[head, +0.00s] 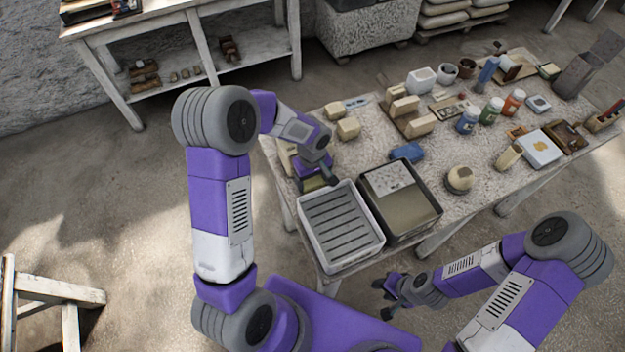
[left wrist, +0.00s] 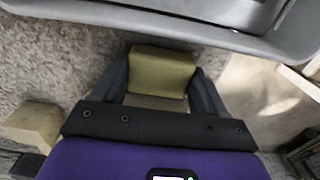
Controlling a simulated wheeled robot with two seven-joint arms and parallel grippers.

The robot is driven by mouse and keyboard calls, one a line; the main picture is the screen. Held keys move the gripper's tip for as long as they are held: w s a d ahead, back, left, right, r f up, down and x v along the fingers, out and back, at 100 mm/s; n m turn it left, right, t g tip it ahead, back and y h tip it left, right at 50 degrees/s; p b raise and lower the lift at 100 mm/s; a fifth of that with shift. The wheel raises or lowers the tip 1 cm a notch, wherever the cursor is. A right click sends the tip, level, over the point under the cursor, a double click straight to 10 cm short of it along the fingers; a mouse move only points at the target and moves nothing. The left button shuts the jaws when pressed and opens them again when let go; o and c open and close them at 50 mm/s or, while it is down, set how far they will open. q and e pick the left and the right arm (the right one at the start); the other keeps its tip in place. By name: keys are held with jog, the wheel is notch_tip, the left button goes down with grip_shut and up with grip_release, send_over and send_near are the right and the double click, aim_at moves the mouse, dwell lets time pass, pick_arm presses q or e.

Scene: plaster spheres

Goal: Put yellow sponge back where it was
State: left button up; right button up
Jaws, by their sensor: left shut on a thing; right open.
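The yellow sponge (head: 314,185), a dull olive-yellow block, is between the fingers of my left gripper (head: 316,178), near the table's left front edge. In the left wrist view the sponge (left wrist: 162,70) sits between both fingers of the left gripper (left wrist: 162,88), near the grey wall of a tray. In the head view it is just behind the back-left corner of the white slatted tray (head: 352,268); my gripper partly hides it. I cannot tell whether it touches the table. My right gripper (head: 384,296) is open and empty, low in front of the table.
A dark tub (head: 412,236) with murky contents stands right of the slatted tray. A blue block (head: 406,152) lies behind it, and a pale ball (head: 459,177) is to its right. Bottles and tools crowd the table's far side.

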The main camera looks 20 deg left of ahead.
aim_at(313, 180)
pick_arm(q)
jog(key=shift+f, duration=0.15)
jog(key=shift+f, duration=0.1)
jog(key=o, duration=0.9)
jog(key=shift+o, duration=0.2)
notch_tip(313, 180, up, 12)
jog(key=p, duration=0.2)
